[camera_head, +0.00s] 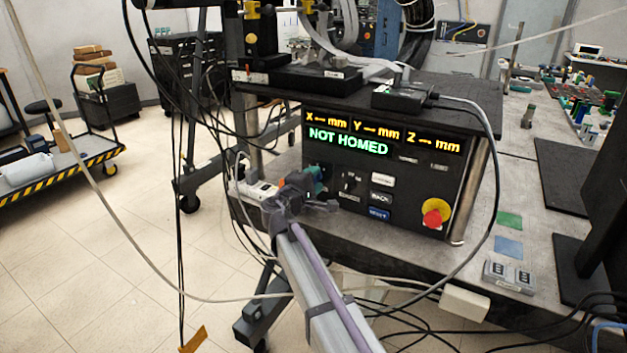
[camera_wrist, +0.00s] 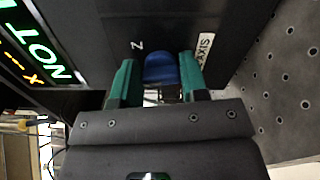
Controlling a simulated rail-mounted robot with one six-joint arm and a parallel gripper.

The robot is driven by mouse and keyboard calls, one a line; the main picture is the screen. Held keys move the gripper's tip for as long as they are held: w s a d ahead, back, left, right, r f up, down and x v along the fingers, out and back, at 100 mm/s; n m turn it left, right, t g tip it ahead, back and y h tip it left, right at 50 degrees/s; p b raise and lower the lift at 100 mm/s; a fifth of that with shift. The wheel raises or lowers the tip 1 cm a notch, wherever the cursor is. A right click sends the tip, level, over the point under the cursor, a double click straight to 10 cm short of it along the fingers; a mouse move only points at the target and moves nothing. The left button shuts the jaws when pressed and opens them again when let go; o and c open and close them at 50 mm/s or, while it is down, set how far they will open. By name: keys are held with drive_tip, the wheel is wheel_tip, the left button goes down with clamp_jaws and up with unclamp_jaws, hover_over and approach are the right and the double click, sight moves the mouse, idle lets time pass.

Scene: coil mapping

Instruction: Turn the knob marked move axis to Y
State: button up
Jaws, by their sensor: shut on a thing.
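A blue knob (camera_wrist: 160,67) sits on the dark face of the control panel (camera_head: 410,215). In the wrist view my gripper (camera_wrist: 156,82) has its two green fingers on either side of the knob, shut on it. A letter Z (camera_wrist: 138,45) shows on the panel beside the knob, and a white label (camera_wrist: 205,46), partly cut off, ends in "AXIS". I cannot read a Y mark, nor tell where the knob points. In the head view my gripper (camera_head: 312,181) is at the panel's left part and hides this knob.
The display (camera_head: 348,143) above reads NOT HOMED. To the right of my gripper are a black knob (camera_head: 350,181), a blue RESET button (camera_head: 378,214) and a red emergency stop (camera_head: 433,217) on yellow. A grey cable (camera_head: 487,220) loops in front of the panel's right side.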

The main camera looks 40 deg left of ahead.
drive_tip(key=shift+m, duration=0.9)
drive_tip(key=o, duration=0.9)
drive_tip(key=s, duration=0.3)
drive_tip(key=s+d, duration=0.1)
drive_tip(key=s, duration=0.6)
drive_tip(key=shift+s+d, duration=0.2)
drive_tip(key=shift+s, duration=0.15)
